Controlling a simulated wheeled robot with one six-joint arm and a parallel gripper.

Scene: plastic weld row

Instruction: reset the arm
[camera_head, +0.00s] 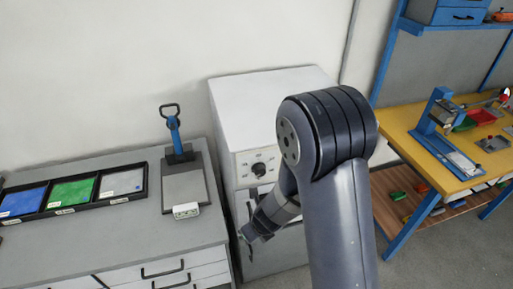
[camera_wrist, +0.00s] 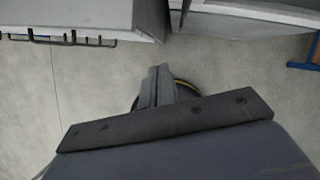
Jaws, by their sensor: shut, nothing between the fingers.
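My arm rises in the middle of the head view, bends at a large dark joint, and its lower part points down and to the left. My gripper (camera_head: 244,237) is in front of the white cabinet (camera_head: 270,97), partly hidden by my own arm. In the wrist view my gripper (camera_wrist: 157,78) points down over the grey floor (camera_wrist: 95,90). Its fingers are together with nothing between them. A dark round thing with a yellow edge shows partly behind the fingers; I cannot tell what it is.
At left a grey bench (camera_head: 120,235) holds a black tray (camera_head: 105,207) of blue, green and grey sheets, and a blue-handled device (camera_head: 173,127). At right a yellow table (camera_head: 400,117) carries a blue press (camera_head: 437,112) and bins. Bare floor lies between cabinet and table.

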